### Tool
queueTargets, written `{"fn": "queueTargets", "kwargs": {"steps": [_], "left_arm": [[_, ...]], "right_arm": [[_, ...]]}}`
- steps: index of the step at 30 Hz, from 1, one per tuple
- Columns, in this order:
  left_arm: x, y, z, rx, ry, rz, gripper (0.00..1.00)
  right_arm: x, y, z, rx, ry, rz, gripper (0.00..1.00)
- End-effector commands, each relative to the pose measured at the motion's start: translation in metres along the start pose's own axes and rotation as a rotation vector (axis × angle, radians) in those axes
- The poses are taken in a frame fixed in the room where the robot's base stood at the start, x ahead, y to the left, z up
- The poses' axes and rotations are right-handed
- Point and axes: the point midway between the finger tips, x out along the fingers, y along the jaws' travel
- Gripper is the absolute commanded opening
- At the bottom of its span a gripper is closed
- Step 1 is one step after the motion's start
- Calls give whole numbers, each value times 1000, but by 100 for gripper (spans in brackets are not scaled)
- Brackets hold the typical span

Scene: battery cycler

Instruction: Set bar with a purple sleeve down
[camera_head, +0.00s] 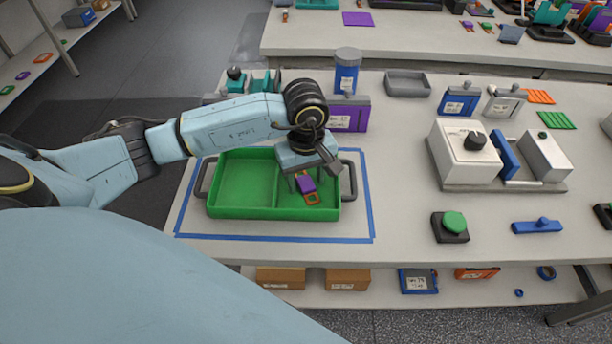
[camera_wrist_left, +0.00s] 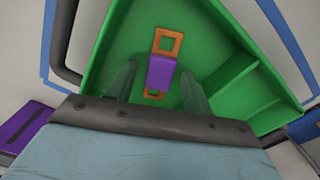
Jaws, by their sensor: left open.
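The bar with a purple sleeve (camera_head: 306,185) lies in the right compartment of the green tray (camera_head: 246,211). It has an orange square ring at its end. In the left wrist view the purple sleeve (camera_wrist_left: 161,73) sits between my left gripper's fingers, with orange parts at both ends. My left gripper (camera_head: 307,190) is open, pointing down into the tray, with a finger on either side of the bar and gaps beside the sleeve. The wrist hides part of the compartment in the head view. My right gripper is not in view.
Blue tape (camera_head: 275,238) outlines the tray's place on the table. A purple bin (camera_head: 349,116) and a blue container (camera_head: 346,76) stand behind the arm. A white machine (camera_head: 463,160) and a green button (camera_head: 454,222) stand to the right. The tray's left compartment is empty.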

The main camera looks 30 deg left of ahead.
Motion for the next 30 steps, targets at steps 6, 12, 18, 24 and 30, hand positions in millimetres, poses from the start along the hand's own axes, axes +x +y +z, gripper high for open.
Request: {"fn": "queueTargets", "kwargs": {"steps": [6,12,18,24,30], "left_arm": [[-28,1,-1,1,3,4,50],[-73,1,-1,1,3,5,50],[-108,1,-1,-1,2,3,50],[-122,0,0,0,1,1,50],[-123,0,0,0,-1,0,50]], "right_arm": [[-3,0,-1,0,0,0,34],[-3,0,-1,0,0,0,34],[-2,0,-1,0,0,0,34],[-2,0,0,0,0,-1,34],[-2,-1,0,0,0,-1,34]]}}
